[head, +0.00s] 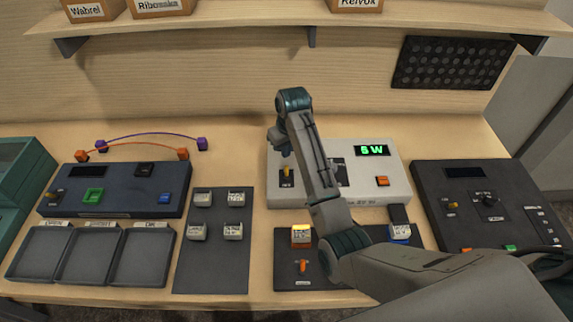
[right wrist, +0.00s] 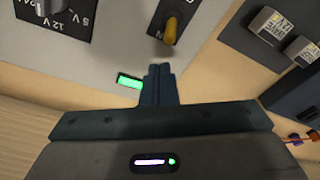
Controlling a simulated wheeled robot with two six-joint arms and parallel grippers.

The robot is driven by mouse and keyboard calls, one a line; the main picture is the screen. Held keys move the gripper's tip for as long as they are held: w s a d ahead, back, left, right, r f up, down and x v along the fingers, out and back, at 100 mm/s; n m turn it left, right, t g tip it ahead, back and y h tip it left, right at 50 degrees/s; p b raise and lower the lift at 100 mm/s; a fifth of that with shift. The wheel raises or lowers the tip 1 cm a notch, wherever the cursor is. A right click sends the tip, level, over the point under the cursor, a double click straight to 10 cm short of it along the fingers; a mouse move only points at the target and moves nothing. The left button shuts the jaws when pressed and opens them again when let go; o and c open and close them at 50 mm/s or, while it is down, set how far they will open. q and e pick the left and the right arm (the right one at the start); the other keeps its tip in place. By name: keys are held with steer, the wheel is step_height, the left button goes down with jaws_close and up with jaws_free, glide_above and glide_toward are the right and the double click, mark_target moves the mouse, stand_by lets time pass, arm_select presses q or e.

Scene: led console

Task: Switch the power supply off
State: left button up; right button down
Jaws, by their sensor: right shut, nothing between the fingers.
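The power supply (head: 342,195) is a pale box on the table, right of centre in the head view. Its display (head: 372,150) shows a green "5 W". Its yellow toggle lever (head: 285,171) stands on a small black plate at the box's left; the right wrist view shows the lever (right wrist: 171,29) close up. My right gripper (head: 284,152) is shut and empty, pointing down near the lever. In the right wrist view its fingertips (right wrist: 160,70) appear just short of the lever, with a visible gap. My forearm hides part of the box. My left gripper is not in view.
A dark panel with an orange lever (head: 303,266) lies in front. A dark console (head: 485,200) stands right; a grey pad (head: 213,265) with several blocks lies left.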

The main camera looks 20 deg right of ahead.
mark_target(286, 166)
steer(key=shift+f, duration=0.2)
steer(key=shift+f, duration=1.15)
steer(key=shift+f, duration=0.15)
steer(key=shift+s+a, duration=0.1)
steer(key=shift+s, duration=0.3)
steer(key=shift+s+a, duration=0.25)
steer(key=shift+s, duration=0.6)
step_height(286, 166, up, 7)
steer(key=shift+w, duration=0.45)
stand_by(0.3)
steer(key=shift+d, duration=0.15)
stand_by(0.4)
